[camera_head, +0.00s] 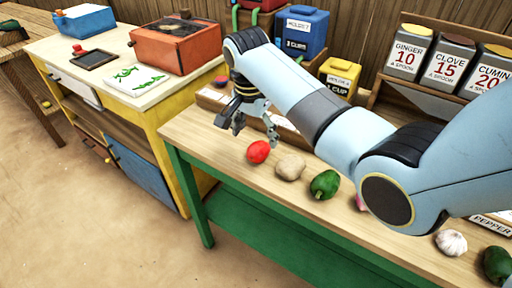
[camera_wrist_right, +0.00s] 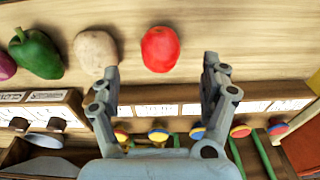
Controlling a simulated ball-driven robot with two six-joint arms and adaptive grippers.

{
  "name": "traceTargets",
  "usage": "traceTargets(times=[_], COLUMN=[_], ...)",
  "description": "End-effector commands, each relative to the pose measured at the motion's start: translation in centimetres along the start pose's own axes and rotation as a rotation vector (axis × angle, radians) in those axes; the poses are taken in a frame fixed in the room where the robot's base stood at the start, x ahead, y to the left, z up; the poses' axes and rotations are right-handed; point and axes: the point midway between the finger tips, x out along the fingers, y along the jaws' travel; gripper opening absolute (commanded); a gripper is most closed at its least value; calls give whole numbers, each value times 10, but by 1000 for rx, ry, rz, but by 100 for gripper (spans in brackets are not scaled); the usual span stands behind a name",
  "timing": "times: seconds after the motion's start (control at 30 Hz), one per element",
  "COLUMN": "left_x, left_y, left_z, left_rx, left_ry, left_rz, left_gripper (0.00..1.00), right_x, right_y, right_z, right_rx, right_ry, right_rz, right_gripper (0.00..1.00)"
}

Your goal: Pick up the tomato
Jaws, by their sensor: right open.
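The red tomato (camera_head: 258,151) lies on the wooden tabletop at the left end of a row of vegetables in the head view. It also shows in the right wrist view (camera_wrist_right: 160,49), between and beyond the fingertips. My right gripper (camera_head: 255,125) is open and empty, just above and behind the tomato, apart from it. In the wrist view my right gripper (camera_wrist_right: 164,72) has its two fingers spread wide. My left gripper is not in view.
A potato (camera_head: 290,167) lies just right of the tomato, then a green pepper (camera_head: 324,184). Garlic (camera_head: 451,242) lies farther right. A label rail and spice containers (camera_head: 406,52) stand behind. The table's front edge (camera_head: 235,193) is clear.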

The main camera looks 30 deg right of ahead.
Motion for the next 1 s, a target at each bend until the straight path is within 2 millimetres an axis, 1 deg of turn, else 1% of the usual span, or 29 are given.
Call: traceTargets(times=[0.03, 0.1, 0.17, 0.2, 0.27, 0.4, 0.5, 0.6, 0.83, 1.0], left_x=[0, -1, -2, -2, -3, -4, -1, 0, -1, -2], left_y=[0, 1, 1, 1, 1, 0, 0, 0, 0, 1], left_z=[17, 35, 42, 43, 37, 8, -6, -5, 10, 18], left_rx=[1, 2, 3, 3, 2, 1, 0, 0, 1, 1], left_ry=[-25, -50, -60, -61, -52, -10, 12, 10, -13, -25], left_rz=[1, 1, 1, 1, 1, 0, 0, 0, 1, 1], left_gripper=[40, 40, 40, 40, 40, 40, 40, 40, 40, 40], right_x=[8, 16, 20, 22, 28, 50, 65, 72, 73, 73], right_y=[-1, -1, -1, 0, 0, 4, 3, 3, 3, 3], right_z=[0, -1, -1, -1, -2, -6, -6, -6, -6, -6], right_rx=[0, 0, 0, -1, -1, -1, -2, -2, -2, -2], right_ry=[0, 0, 0, 0, 0, -1, -1, 0, 1, 1], right_rz=[0, -1, -2, -1, -1, 1, -1, -2, -3, -3], right_gripper=[79, 79, 79, 79, 79, 79, 79, 79, 79, 57])
